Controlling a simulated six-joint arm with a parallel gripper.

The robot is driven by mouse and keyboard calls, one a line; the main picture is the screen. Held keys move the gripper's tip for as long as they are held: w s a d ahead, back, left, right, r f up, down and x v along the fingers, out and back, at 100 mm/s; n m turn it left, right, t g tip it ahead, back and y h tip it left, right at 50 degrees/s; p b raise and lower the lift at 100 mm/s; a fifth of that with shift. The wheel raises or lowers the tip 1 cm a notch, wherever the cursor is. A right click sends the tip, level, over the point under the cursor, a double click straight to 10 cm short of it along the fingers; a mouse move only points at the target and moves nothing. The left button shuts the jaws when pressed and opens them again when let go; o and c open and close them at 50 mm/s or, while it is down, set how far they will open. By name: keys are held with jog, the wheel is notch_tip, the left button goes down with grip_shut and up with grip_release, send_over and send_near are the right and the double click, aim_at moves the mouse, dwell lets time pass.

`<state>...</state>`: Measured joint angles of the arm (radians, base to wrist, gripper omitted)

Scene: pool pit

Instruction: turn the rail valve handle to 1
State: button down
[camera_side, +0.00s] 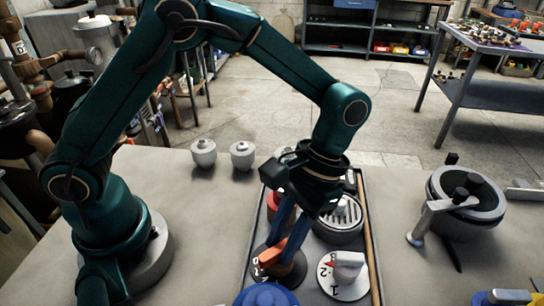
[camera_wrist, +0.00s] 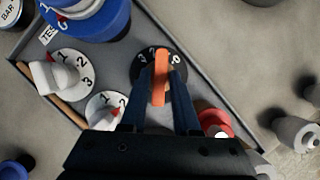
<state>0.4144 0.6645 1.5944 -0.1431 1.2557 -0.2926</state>
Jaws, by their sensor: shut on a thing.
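My gripper (camera_side: 274,250) points down over the tray, its two blue fingers shut on an orange handle (camera_side: 272,256). The handle stands on a dark round dial (camera_side: 290,272) with white figures. In the wrist view the orange handle (camera_wrist: 160,84) lies between the fingertips of my gripper (camera_wrist: 158,98), and the dark dial (camera_wrist: 144,66) shows behind it. Some figures on the dial's far rim are visible; the rest is covered by the fingers. I cannot tell which figure the handle points at. No label naming the rail valve is readable.
A white dial (camera_side: 345,287) with a white handle sits right of the gripper. A blue round part (camera_side: 266,296) is in front, a red part (camera_side: 273,205) and a slotted grey part (camera_side: 340,222) behind. The grey tray (camera_side: 372,240) holds these. Two pale pots (camera_side: 203,153) stand behind.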

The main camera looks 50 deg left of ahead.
jog(key=shift+m+y, duration=0.4)
jog(key=shift+m, duration=0.7)
jog(key=c, duration=0.8)
grip_release()
jog(key=shift+v, duration=2.65)
jog(key=shift+s+d, duration=0.1)
jog(key=shift+s, duration=0.05)
